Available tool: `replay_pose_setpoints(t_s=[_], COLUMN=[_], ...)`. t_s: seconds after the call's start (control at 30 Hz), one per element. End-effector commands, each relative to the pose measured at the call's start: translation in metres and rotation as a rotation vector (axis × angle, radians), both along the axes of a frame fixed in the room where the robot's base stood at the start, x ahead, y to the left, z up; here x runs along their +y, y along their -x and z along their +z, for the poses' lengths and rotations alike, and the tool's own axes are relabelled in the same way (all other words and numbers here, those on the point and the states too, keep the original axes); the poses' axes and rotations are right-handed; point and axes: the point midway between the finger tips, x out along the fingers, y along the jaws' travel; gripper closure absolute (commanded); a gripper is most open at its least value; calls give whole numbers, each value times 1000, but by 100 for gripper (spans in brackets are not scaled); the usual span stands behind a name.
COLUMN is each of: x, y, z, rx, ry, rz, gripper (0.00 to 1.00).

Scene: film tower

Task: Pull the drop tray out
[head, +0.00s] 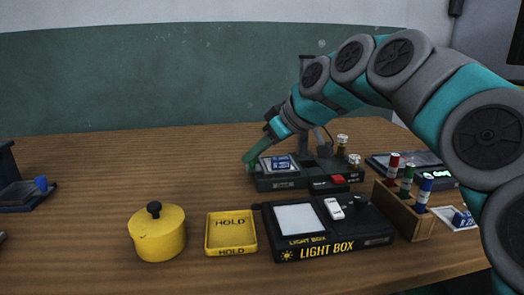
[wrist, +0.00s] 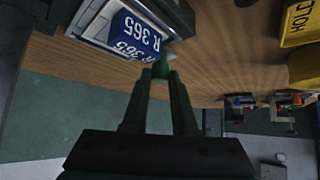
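A dark green machine (head: 288,183) stands mid-table, with a tray at its left end holding a blue box. In the wrist view the pale-edged tray (wrist: 97,32) holds the blue box marked R 365 (wrist: 136,34), and a small green knob (wrist: 161,66) sticks out from its edge. My gripper (head: 250,162) reaches down at the machine's left end. In the wrist view my two fingertips (wrist: 161,75) lie on either side of the knob. The fingers are apart, but I cannot tell whether they press on it. The knob is hidden in the head view.
A black light box (head: 376,240), a yellow HOLD tray (head: 232,249) and a yellow lidded pot (head: 158,235) stand in front. A wooden rack (head: 405,219) of coloured tubes is at right. A blue-knobbed device (head: 18,198) is at far left. Table left of the machine is clear.

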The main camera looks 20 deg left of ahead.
Motion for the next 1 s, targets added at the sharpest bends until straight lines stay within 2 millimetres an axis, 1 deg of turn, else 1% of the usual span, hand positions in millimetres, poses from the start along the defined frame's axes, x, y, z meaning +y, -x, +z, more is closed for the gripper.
replay_pose_setpoints(t_s=[0.03,0.27,0.53,0.67,0.77,1.0], x=[3,2,1,-3,-10,-36], y=[2,1,1,2,3,10], z=[1,1,1,5,12,40], rx=[1,1,1,0,0,-1], ry=[-3,-2,-2,-2,-1,-3], rz=[4,3,3,2,2,2], gripper=[69,43,43,43,43,43])
